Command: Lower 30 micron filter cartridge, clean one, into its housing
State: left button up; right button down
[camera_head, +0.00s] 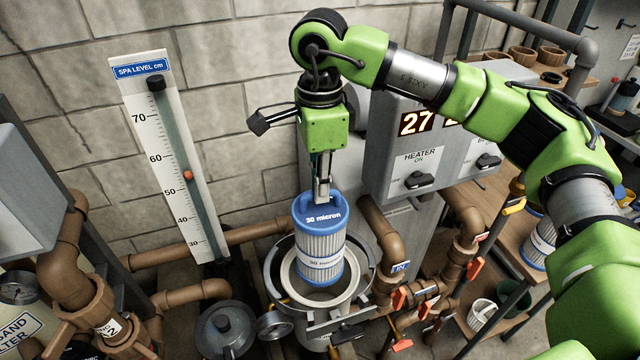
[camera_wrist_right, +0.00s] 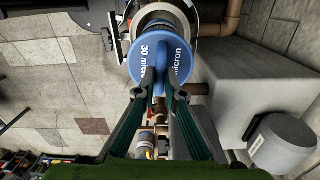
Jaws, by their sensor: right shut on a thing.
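The 30 micron filter cartridge (camera_head: 320,247) has white pleats and a blue top with a handle. My right gripper (camera_head: 322,196) is shut on that handle. The cartridge looks upright, with its lower end at the open mouth of the round housing (camera_head: 273,272). How deep it sits inside is hard to tell. In the right wrist view the blue cartridge top (camera_wrist_right: 177,62) shows past the fingertips of my right gripper (camera_wrist_right: 160,82), and the pale housing rim (camera_wrist_right: 203,20) shows behind it. My left gripper is not in view.
A dark round lid (camera_head: 226,330) lies left of the housing. Brown pipes and red-handled valves (camera_head: 400,298) crowd its right side. The heater box (camera_head: 430,150) stands close behind. A spa level gauge (camera_head: 170,160) is at left. Another pleated cartridge (camera_head: 540,243) stands on the right shelf.

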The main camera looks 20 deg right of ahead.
aim_at(320, 208)
jog(key=shift+b, duration=0.3)
dwell(0.5)
jog(key=shift+f+b, duration=2)
jog(key=shift+f, duration=0.2)
jog(key=shift+f+b, duration=8.3)
jog(key=shift+f, duration=1.45)
jog(key=shift+f+b, duration=1.1)
jog(key=shift+f, duration=0.25)
jog(key=c, duration=2)
grip_release()
jog(key=shift+c, duration=0.2)
jog(key=shift+o, duration=0.3)
